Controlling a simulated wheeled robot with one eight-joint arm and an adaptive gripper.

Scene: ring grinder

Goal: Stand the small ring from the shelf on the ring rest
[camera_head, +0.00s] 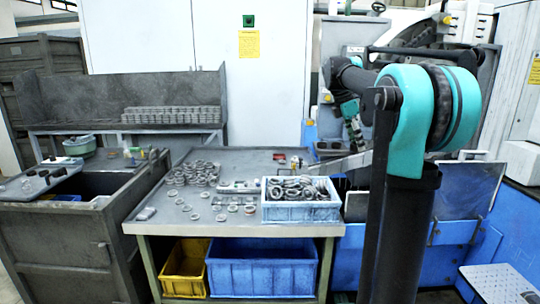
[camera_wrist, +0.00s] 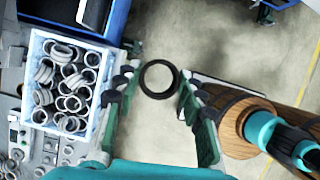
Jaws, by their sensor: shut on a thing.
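My gripper (camera_wrist: 157,88) shows in the wrist view with its two green-and-black fingers on either side of a small dark ring (camera_wrist: 146,90). The fingers are shut on the ring's outer sides and hold it at their tips. The ring's round opening faces the camera, and grey floor shows through it. In the head view my arm stands at the right, and I cannot make out the ring there. I cannot pick out the ring rest for certain in either view.
A blue-white crate full of rings (camera_head: 300,212) stands on the grey table (camera_head: 165,226), and the crate also shows in the wrist view (camera_wrist: 40,115). Loose rings (camera_head: 200,172) lie on the table. A rack shelf (camera_head: 75,126) with stacked pieces stands at back left. Blue and yellow bins sit below.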

